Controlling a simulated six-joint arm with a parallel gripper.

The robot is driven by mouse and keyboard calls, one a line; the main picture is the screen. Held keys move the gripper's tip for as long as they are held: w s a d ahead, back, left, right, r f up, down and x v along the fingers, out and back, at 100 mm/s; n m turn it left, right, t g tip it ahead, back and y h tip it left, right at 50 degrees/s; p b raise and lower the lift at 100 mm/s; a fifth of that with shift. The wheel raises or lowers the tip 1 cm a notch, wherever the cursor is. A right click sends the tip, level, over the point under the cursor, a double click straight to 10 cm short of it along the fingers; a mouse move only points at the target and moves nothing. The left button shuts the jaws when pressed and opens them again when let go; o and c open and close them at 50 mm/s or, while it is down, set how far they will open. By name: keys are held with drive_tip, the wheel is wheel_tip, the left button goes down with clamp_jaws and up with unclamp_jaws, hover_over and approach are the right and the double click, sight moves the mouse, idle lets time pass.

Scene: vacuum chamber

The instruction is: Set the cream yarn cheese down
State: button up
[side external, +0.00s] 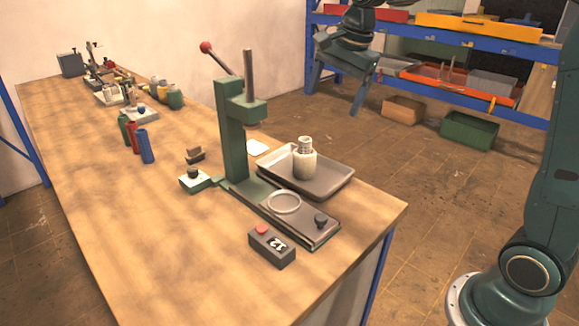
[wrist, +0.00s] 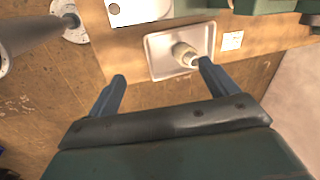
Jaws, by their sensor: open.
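The cream yarn cheese (side external: 304,162) stands upright in a shallow grey metal tray (side external: 334,186) near the right edge of the bench. It has a narrower neck on top. In the wrist view, the cream yarn cheese (wrist: 182,50) shows in the tray (wrist: 158,66), close to the right fingertip in the picture. My gripper (side external: 334,102) is above and behind the tray in the side view, apart from the cheese. In the wrist view, my gripper (wrist: 162,71) has its two blue fingers wide apart with nothing held between them.
A green press (side external: 235,140) with a red-knobbed lever stands left of the tray. A pale ring (side external: 284,202) lies on its base. A button box (side external: 270,246) sits in front. Coloured cylinders (side external: 146,146) stand farther left.

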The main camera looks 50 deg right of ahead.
drive_tip(key=s+a+f+n+t, duration=0.1)
drive_tip(key=s+a+f+n, duration=0.1)
drive_tip(key=s+n, duration=0.6)
drive_tip(key=s+a+f+n+t, duration=0.1)
drive_tip(key=s+n, duration=0.7)
drive_tip(key=s, duration=0.9)
drive_tip(key=shift+a+f+n+t, duration=0.3)
drive_tip(key=shift+a+f, duration=0.2)
drive_tip(key=shift+a, duration=0.75)
